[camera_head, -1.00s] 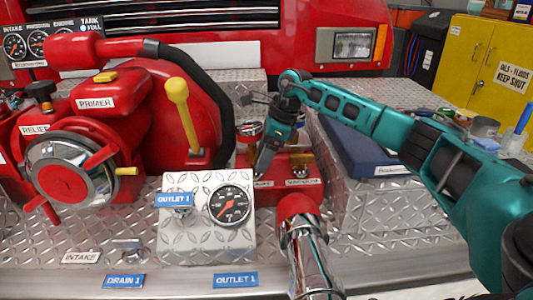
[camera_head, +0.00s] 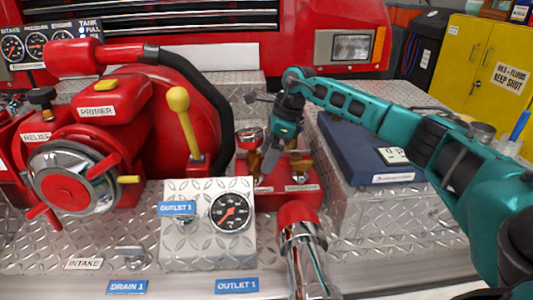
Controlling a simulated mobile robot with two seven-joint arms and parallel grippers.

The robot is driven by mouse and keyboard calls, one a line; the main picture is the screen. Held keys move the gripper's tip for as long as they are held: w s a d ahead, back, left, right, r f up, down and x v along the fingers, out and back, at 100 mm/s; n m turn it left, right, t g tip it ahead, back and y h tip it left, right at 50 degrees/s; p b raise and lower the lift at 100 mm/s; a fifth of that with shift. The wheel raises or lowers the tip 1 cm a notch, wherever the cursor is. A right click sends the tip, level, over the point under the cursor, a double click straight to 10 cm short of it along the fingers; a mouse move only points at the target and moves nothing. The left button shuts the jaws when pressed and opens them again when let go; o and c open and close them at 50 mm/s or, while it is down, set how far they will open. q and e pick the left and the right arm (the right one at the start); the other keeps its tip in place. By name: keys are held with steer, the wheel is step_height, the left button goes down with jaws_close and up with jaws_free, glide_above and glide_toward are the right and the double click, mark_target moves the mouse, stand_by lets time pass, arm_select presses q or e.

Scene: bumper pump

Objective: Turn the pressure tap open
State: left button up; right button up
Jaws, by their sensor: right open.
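A red manifold block (camera_head: 285,198) stands on the diamond-plate deck with brass taps on top. The left brass tap (camera_head: 253,163), below a small red-rimmed gauge (camera_head: 249,138), is beside my right gripper. The right brass tap (camera_head: 299,168) stands clear to the right. Labels on the block's front are too small to read surely, so which tap is the pressure one I cannot tell. My right gripper (camera_head: 268,166) is open and empty, pointing down by the left tap. Its fingers hide part of the block, and contact is unclear. My left gripper is not in view.
A panel with a black gauge (camera_head: 230,212) and a chrome pipe with a red collar (camera_head: 299,215) stand in front. A yellow-knobbed lever (camera_head: 184,120) and black hose (camera_head: 213,90) are left of the gripper. A blue case (camera_head: 365,150) lies to the right under my arm.

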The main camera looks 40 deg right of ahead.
steer(key=p+v, duration=0.7)
steer(key=v, duration=0.4)
steer(key=shift+s+r, duration=0.25)
steer(key=shift+s, duration=0.15)
steer(key=shift+a, duration=0.1)
stand_by(0.6)
steer(key=shift+r, duration=0.1)
steer(key=v, duration=1.2)
steer(key=shift+s+d+r+p, duration=0.2)
steer(key=shift+s+r+p, duration=0.05)
steer(key=shift+s+p, duration=0.1)
